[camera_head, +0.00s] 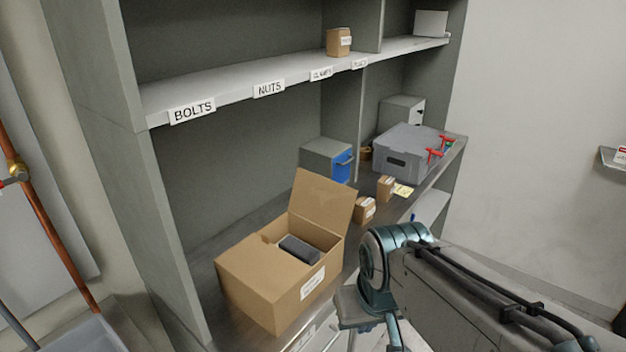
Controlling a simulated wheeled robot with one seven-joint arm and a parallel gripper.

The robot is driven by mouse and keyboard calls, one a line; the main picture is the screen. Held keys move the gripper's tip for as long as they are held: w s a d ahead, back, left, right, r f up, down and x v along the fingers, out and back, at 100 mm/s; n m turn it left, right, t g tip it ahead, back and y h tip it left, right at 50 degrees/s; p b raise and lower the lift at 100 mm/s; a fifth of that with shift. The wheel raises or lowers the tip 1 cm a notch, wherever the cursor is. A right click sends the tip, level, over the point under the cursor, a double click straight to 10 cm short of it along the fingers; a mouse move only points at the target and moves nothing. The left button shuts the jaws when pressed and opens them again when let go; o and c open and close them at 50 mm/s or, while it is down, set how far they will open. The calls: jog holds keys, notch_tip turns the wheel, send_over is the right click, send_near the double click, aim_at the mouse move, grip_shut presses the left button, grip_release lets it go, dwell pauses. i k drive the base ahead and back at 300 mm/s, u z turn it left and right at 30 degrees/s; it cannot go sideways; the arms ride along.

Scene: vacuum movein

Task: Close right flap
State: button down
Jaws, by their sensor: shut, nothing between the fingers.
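The cardboard box (255,287) stands on the grey lower shelf, with a white label on its front side. Its right flap (322,207) stands up, tilted a little to the right. The left part of the top is covered by cardboard. A dark grey object (299,249) shows in the opening at the right. My gripper (358,312) is at the lower middle, right of the box and apart from the flap. It is shut and empty; its lower end is partly cut off by the frame edge.
Small cartons (364,210) stand behind the box, to its right. A blue-fronted bin (328,160) and a grey case with red clamps (410,146) are farther back. The upper shelf (230,84) hangs above the box. A grey upright panel (165,230) borders the left.

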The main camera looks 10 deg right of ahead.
aim_at(327, 203)
jog(key=z, duration=1.7)
jog(key=i, duration=2.55)
jog(key=u, duration=4.1)
